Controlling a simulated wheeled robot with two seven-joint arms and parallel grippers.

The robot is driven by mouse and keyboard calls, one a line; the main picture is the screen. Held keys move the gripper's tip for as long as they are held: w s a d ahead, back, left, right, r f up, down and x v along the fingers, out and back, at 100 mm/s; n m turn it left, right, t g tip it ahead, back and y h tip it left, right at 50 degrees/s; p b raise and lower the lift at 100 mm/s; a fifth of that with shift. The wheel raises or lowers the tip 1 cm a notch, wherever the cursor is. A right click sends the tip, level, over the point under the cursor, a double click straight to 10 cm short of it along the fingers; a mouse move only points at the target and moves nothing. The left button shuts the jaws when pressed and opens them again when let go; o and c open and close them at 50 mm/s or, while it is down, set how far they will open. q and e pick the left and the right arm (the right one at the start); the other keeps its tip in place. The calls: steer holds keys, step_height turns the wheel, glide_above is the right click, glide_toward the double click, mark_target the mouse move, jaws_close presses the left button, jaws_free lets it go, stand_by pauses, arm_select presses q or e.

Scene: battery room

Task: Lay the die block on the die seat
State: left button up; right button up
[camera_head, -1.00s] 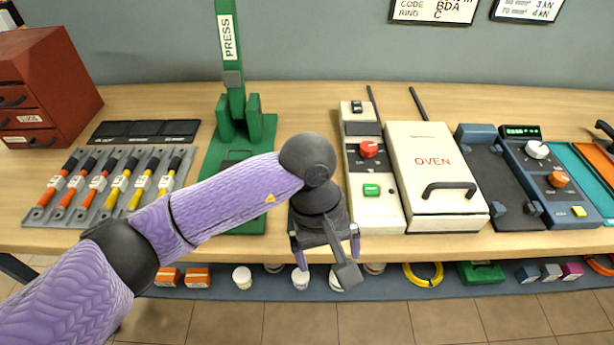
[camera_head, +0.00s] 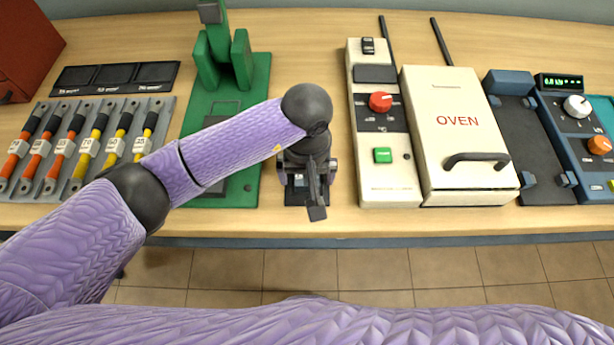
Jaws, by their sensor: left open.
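The green press stands left of centre. My left gripper (camera_head: 306,188) is open and points down over the front of the table, just right of the press base. A small dark shape shows between and below its fingers. I cannot tell whether it is the die block or part of the gripper. No die block shows clearly elsewhere. My right gripper is out of view.
A cream control box (camera_head: 390,185) and the oven (camera_head: 460,95) stand right of the gripper. Bare tabletop (camera_head: 310,65) lies between press and control box.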

arm_select(q)
steer(key=shift+f, duration=0.1)
jaws_close()
stand_by(0.3)
